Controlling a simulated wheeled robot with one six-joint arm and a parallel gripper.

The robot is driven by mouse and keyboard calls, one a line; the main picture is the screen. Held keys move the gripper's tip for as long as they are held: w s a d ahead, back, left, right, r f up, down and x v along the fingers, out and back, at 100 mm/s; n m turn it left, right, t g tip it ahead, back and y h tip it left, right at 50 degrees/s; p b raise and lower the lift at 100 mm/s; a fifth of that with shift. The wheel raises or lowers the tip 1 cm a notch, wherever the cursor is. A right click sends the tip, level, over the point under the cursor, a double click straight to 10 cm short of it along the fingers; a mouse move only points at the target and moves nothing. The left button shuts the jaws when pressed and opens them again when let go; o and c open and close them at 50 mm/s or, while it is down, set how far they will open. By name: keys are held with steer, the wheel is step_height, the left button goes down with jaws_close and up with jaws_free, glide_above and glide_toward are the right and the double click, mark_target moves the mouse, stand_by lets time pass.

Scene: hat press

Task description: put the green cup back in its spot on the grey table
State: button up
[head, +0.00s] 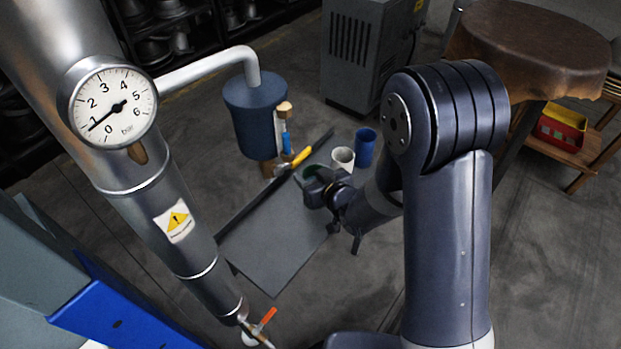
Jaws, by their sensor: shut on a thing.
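The grey table (272,243) stands low in the middle of the head view. My gripper (314,186) is over its far right part, shut on the green cup (311,172). Only a small dark green part of the cup shows; my gripper hides the rest. I cannot tell whether the cup touches the table or is held just above it.
A white cup (343,158) and a blue cup (365,146) stand just beyond my gripper. A yellow-handled tool (299,158) lies at the table's far left edge. A blue tank (255,118) is behind. The table's near part is clear.

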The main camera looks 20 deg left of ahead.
steer(key=shift+w+a, duration=0.25)
steer(key=shift+f, duration=1.75)
steer(key=shift+f+b, duration=0.25)
steer(key=shift+b, duration=0.05)
steer(key=o, duration=1.1)
steer(key=shift+r, duration=0.1)
steer(key=shift+r, duration=0.1)
steer(key=shift+r+p, duration=0.2)
steer(key=shift+p, duration=0.25)
steer(key=b+v, duration=0.1)
steer(key=v, duration=1.1)
steer(key=shift+f, duration=0.1)
